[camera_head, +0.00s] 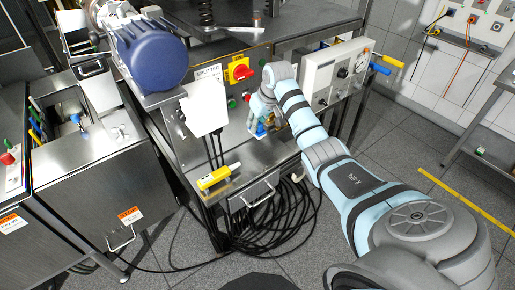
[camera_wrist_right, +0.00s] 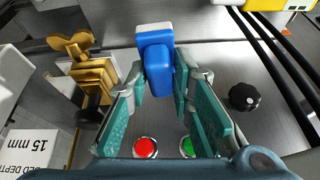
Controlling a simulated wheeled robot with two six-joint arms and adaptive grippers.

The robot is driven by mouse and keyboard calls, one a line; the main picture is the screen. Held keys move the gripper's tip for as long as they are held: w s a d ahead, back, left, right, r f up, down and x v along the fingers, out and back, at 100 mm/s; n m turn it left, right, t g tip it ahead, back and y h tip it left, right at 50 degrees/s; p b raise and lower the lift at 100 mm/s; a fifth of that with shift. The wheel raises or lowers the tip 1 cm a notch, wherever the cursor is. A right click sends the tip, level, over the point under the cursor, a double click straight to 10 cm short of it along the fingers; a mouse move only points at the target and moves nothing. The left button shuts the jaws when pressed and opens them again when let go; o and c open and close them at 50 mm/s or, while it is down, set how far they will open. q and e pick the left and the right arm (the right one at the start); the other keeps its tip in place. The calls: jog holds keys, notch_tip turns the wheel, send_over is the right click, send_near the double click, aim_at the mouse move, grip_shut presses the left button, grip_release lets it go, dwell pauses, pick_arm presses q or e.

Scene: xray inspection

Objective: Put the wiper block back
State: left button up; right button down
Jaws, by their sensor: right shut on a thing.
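The wiper block (camera_wrist_right: 158,68) is blue with a white piece at its far end. It sits between the teal finger pads of my right gripper (camera_wrist_right: 163,88) in the right wrist view, and the fingers are shut on it. In the head view, my right gripper (camera_head: 259,112) is beside the splitter panel, above the steel ledge. A small blue part of the wiper block (camera_head: 261,129) shows below the fingers. I cannot tell whether the block touches the surface beneath. My left gripper is not in view.
A yellow and white tool (camera_head: 218,177) lies on the steel ledge to the left. Red (camera_wrist_right: 145,147) and green (camera_wrist_right: 187,147) buttons, a black knob (camera_wrist_right: 244,97) and a brass clamp (camera_wrist_right: 90,70) are close to the gripper. Black cables (camera_head: 270,225) lie coiled on the floor.

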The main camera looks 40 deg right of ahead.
aim_at(262, 137)
notch_tip(262, 137, down, 12)
jog(key=shift+w+r+b, duration=0.1)
jog(key=shift+w+b, duration=0.05)
jog(key=shift+b, duration=0.55)
jog(key=c, duration=1.4)
grip_release()
jog(key=shift+w, duration=0.1)
jog(key=shift+r, duration=0.1)
jog(key=p+v, duration=0.3)
jog(key=v, duration=0.8)
jog(key=shift+r, duration=0.4)
jog(key=shift+s+a+f, duration=0.1)
jog(key=shift+s, duration=0.1)
